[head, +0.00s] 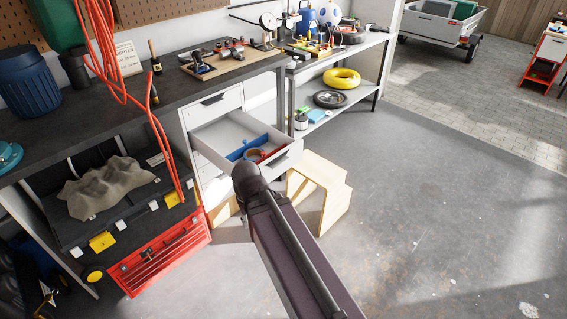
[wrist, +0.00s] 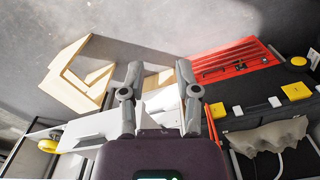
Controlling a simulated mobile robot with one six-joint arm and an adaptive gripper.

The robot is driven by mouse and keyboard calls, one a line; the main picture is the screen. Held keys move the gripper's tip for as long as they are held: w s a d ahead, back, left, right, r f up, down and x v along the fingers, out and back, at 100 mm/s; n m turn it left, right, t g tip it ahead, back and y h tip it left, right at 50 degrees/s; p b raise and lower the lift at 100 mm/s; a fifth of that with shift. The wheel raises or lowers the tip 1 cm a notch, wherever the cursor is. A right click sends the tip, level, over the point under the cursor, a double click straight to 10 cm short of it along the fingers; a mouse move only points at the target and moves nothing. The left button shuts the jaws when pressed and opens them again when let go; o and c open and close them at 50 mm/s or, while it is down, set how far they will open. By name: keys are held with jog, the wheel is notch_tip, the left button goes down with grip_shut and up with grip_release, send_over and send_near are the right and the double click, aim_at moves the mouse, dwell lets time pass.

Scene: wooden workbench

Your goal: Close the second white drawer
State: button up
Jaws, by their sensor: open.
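The second white drawer (head: 234,131) is pulled out of the white drawer cabinet (head: 215,101) under the workbench, below a shut top drawer. It holds a blue item (head: 247,147), a roll of tape and something red. In the head view, the end of my arm overlaps the drawer's front left corner, and my fingers cannot be made out. In the wrist view, my gripper (wrist: 158,74) has its two fingers spread, with nothing held between them. White drawer parts (wrist: 95,128) show behind and beside the fingers. Whether a finger touches the drawer is unclear.
A red toolbox (head: 160,254) stands on the floor left of the cabinet, below a black case with a grey cloth (head: 105,187). A wooden step stool (head: 318,188) stands right of the drawer. Red cable hangs over the bench. The floor at right is clear.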

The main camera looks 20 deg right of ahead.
jog(key=shift+a, duration=0.25)
jog(key=w+d+f+m+t+y+b, duration=0.4)
jog(key=w+d+f+y+b, duration=0.55)
jog(key=w+b, duration=0.35)
jog(key=w+d+r+m+t+y+b, duration=0.1)
jog(key=d+t+b, duration=0.3)
jog(key=d, duration=0.7)
jog(key=w+d+r+m+t+y+b, duration=0.1)
jog(key=d+m+t+b, duration=0.3)
jog(key=d+b, duration=0.4)
jog(key=w+d+t, duration=0.1)
jog(key=d, duration=0.3)
jog(key=shift+w+r+y+b, duration=0.2)
jog(key=shift+r+y+b, duration=0.1)
jog(key=shift+y, duration=0.05)
